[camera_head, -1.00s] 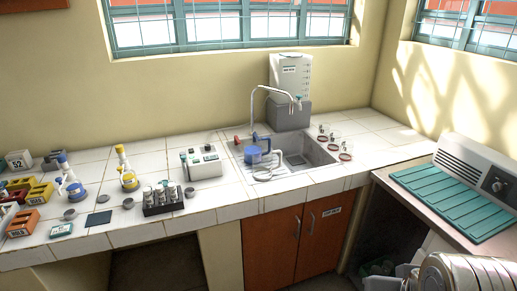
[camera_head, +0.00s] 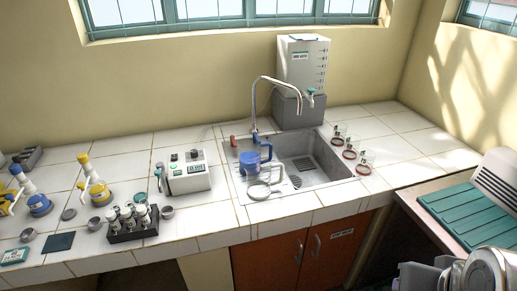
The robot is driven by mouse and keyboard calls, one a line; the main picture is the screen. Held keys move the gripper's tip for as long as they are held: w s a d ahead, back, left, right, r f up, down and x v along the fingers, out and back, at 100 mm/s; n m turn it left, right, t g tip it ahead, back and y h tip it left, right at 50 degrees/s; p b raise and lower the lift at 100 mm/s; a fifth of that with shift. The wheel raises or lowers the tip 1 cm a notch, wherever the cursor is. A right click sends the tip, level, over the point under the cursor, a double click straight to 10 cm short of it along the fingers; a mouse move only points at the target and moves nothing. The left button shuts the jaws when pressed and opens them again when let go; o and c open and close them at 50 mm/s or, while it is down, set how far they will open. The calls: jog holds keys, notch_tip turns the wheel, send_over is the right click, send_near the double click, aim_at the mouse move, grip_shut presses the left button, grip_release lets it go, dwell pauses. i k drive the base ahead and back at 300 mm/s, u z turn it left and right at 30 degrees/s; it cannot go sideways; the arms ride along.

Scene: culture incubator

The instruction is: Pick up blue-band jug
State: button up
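Grey and silver parts of my arm show at the lower right corner, well apart from the jug. I cannot make out my gripper's fingertips there, nor whether it holds anything.
The tap (camera_head: 254,110) arches over the sink (camera_head: 325,160). A white water container (camera_head: 303,65) stands behind. Several red-banded vessels (camera_head: 349,154) stand right of the sink. A white instrument (camera_head: 184,172) and a vial rack (camera_head: 133,230) stand left. A teal ribbed mat (camera_head: 465,222) lies at right.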

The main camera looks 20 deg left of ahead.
aim_at(248, 148)
jog(key=u, duration=0.3)
jog(key=i, duration=0.75)
jog(key=u, duration=0.65)
jog(key=i, duration=0.4)
jog(key=u, duration=0.25)
